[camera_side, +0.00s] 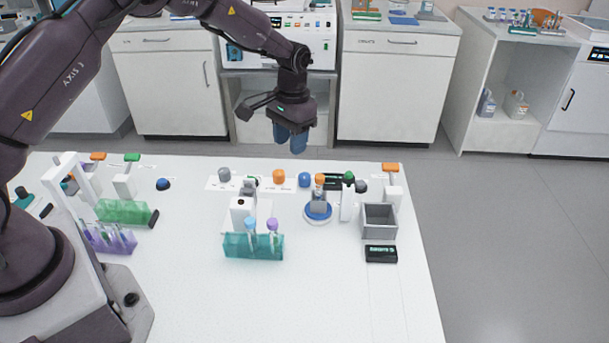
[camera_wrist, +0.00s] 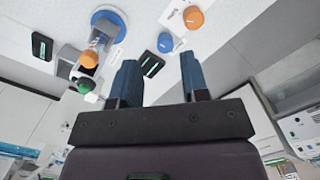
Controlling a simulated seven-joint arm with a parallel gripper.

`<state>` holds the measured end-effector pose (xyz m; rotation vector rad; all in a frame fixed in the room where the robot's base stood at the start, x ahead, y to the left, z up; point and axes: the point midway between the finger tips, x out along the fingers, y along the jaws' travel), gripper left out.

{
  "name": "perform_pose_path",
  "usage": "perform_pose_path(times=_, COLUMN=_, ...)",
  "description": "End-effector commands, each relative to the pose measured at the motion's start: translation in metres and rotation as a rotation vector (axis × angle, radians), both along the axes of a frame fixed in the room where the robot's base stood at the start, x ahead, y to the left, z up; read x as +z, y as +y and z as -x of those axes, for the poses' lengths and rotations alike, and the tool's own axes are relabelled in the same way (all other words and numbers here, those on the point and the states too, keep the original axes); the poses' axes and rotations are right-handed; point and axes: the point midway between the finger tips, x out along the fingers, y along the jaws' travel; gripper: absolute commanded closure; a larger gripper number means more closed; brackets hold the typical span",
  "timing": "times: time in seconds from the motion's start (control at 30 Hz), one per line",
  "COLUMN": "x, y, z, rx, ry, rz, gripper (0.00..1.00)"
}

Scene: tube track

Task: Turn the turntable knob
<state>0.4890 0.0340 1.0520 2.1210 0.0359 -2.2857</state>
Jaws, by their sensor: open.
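The wrist view shows the blue knob (camera_wrist: 165,42) beyond the fingertips and the orange knob (camera_wrist: 193,17). My gripper (camera_side: 290,139) is open and empty, pointing down above the table's back edge, apart from the knobs.
A green-capped post (camera_side: 347,198) and a grey bin (camera_side: 379,220) stand right of the turntable. A teal rack (camera_side: 253,246) with tubes is at front centre. A grey knob (camera_side: 224,174) is farther left.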

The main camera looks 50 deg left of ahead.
Motion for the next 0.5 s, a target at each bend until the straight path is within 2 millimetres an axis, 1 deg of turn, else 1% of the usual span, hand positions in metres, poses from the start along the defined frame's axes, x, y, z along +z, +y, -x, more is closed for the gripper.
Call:
perform_pose_path(times=0.03, x=-0.011, y=0.001, z=-0.012, rx=-0.004, ry=-0.006, rz=-0.001, gripper=0.58)
perform_pose_path(times=0.07, x=-0.012, y=0.002, z=-0.018, rx=-0.007, ry=-0.015, rz=-0.002, gripper=0.58)
perform_pose_path(times=0.13, x=-0.007, y=0.002, z=-0.031, rx=-0.015, ry=-0.044, rz=-0.002, gripper=0.58)
perform_pose_path(times=0.2, x=0.003, y=0.002, z=-0.04, rx=-0.021, ry=-0.072, rz=-0.003, gripper=0.58)
perform_pose_path(times=0.27, x=0.004, y=0.002, z=-0.042, rx=-0.026, ry=-0.08, rz=-0.002, gripper=0.58)
perform_pose_path(times=0.37, x=-0.005, y=0.002, z=-0.041, rx=-0.033, ry=-0.072, rz=0.0, gripper=0.58)
perform_pose_path(times=0.5, x=-0.029, y=0.002, z=-0.04, rx=-0.033, ry=-0.071, rz=0.0, gripper=0.58)
